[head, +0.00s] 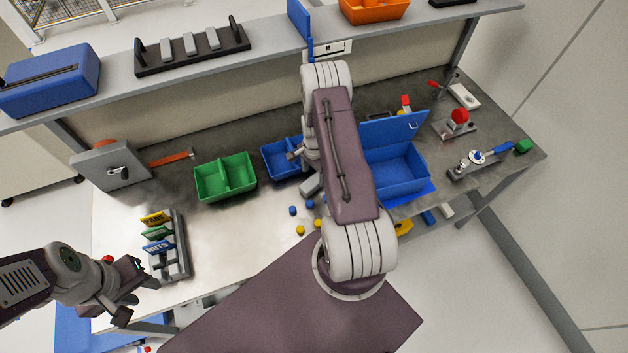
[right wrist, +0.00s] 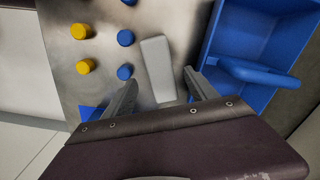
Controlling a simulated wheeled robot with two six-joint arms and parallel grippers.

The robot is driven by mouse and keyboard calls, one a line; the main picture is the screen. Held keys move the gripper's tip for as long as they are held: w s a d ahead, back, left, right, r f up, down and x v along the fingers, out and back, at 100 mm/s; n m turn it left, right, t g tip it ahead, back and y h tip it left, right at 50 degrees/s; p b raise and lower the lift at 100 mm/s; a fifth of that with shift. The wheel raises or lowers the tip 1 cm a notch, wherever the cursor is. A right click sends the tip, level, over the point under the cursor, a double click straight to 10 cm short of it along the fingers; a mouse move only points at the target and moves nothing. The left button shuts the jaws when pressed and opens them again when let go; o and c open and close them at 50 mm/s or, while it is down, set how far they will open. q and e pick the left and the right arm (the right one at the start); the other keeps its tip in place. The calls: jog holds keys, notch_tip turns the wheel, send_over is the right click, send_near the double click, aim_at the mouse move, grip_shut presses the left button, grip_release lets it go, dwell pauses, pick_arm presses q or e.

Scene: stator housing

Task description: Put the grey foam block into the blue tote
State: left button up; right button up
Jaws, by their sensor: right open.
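The grey foam block (head: 311,186) lies on the bench between the small caps and a blue divided bin, partly hidden by my right arm. In the right wrist view the block (right wrist: 157,68) shows ahead of and between the fingers of my right gripper (right wrist: 160,92). That gripper is open and empty; in the head view it (head: 295,154) is mostly hidden by my arm. The blue tote (head: 400,178) appears to be the box with a raised lid, right of my right arm, its left part hidden. My left gripper (head: 140,300) is open and empty, off the bench's left front.
The blue divided bin (head: 282,160) stands beyond the block, with a green divided bin (head: 225,178) to its left. Blue caps (right wrist: 125,38) and yellow caps (right wrist: 83,67) lie beside the block. A labelled rack (head: 180,245) stands at the front left. A shelf runs above the back.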

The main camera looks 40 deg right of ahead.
aim_at(313, 180)
jog(key=shift+f, duration=0.25)
notch_tip(313, 180, down, 5)
jog(key=shift+a+r+p, duration=0.15)
jog(key=shift+r+p, duration=0.05)
jog(key=shift+p, duration=1)
jog(key=shift+w+f, duration=0.1)
jog(key=shift+f, duration=0.1)
grip_shut()
jog(key=shift+r, duration=0.15)
jog(key=shift+r, duration=0.3)
notch_tip(313, 180, up, 8)
jog(key=b, duration=0.2)
jog(key=shift+r+b, duration=0.2)
jog(key=shift+b, duration=0.2)
jog(key=shift+r, duration=0.45)
